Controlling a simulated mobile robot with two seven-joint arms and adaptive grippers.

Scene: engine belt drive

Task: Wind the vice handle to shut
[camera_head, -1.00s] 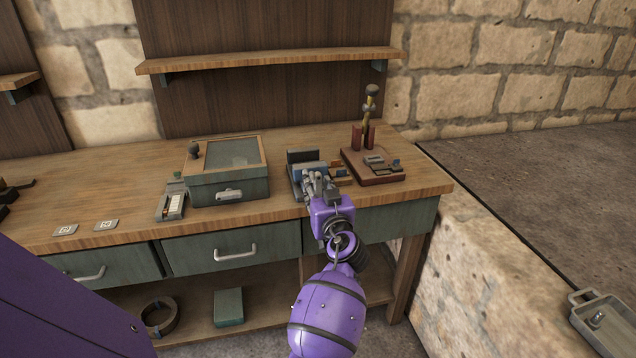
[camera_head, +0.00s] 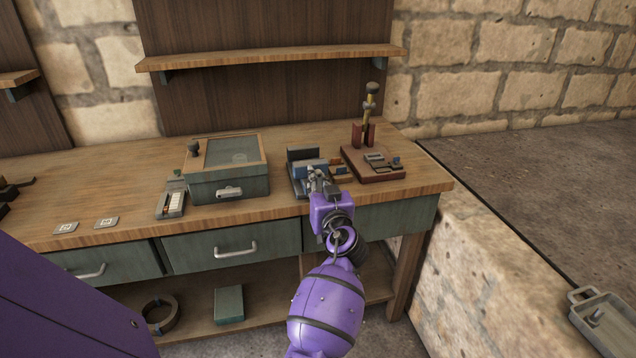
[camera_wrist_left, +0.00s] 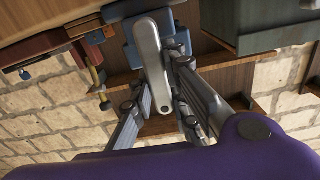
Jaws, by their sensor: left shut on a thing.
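The vice (camera_head: 300,158), with a dark upright jaw plate and blue parts, stands near the bench's front edge. My left gripper (camera_head: 318,176) is in front of it and hides much of its near side. In the left wrist view, the grey vice handle (camera_wrist_left: 149,48) is a rounded bar in front of the blue vice body (camera_wrist_left: 120,54). The fingers of my left gripper (camera_wrist_left: 162,82) lie on both sides of its end and are shut on it. The exact contact is partly hidden. My right gripper is out of view.
A green box with a framed lid (camera_head: 228,184) stands left of the vice. A red-brown base (camera_head: 374,172) with a yellow-handled tool (camera_head: 368,112) in a red stand is close on the right. A shelf (camera_head: 270,59) runs above the bench.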

